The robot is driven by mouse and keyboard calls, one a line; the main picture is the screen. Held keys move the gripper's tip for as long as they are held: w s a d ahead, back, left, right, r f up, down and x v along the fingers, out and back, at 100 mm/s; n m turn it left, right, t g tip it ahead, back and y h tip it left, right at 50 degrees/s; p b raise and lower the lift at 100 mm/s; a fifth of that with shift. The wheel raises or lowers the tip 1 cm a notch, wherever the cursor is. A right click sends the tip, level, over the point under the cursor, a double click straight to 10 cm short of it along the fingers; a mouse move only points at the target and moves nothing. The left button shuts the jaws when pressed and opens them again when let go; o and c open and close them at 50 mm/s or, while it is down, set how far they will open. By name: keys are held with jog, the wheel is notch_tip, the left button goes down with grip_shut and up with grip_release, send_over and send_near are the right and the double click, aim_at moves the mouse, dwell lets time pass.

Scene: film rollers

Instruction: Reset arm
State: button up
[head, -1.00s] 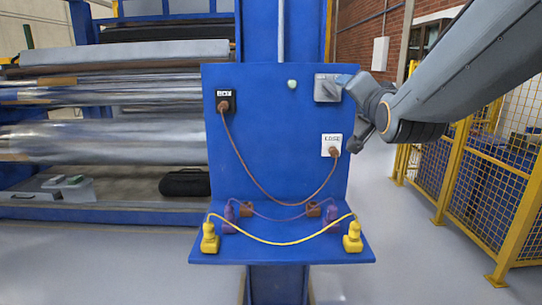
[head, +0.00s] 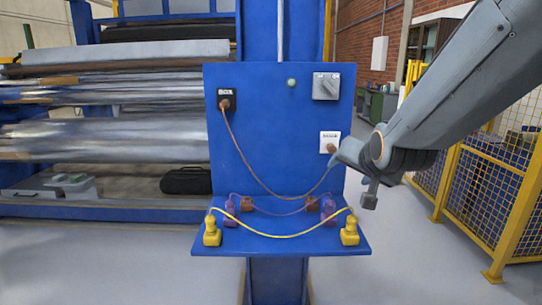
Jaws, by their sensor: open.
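My gripper (head: 356,178) is at the right edge of the blue panel (head: 270,120), just below the white socket (head: 329,142). Its two fingers are apart and nothing shows between them. My arm reaches in from the upper right. The brown cable (head: 250,172) runs from a plug in the black socket (head: 227,99) on the left to a plug in the white socket. One finger overlaps the cable's right part in the picture; I cannot tell if they touch. A grey rotary switch (head: 326,86) sits at the panel's upper right, with a small pale green light (head: 291,83) to its left.
The blue shelf (head: 280,246) below the panel holds a yellow cable (head: 285,236) with yellow plugs, and a purple cable with purple and brown plugs. Film rollers (head: 110,141) stand at the left. A yellow mesh fence (head: 480,180) is at the right. Floor between is clear.

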jog(key=s+f+n+g, duration=0.5)
jog(key=s+f+g, duration=0.6)
jog(key=s+f, duration=0.7)
jog(key=s, duration=0.4)
jog(key=shift+a+f+n, duration=0.15)
jog(key=shift+f+n, duration=0.15)
jog(key=shift+f, duration=0.1)
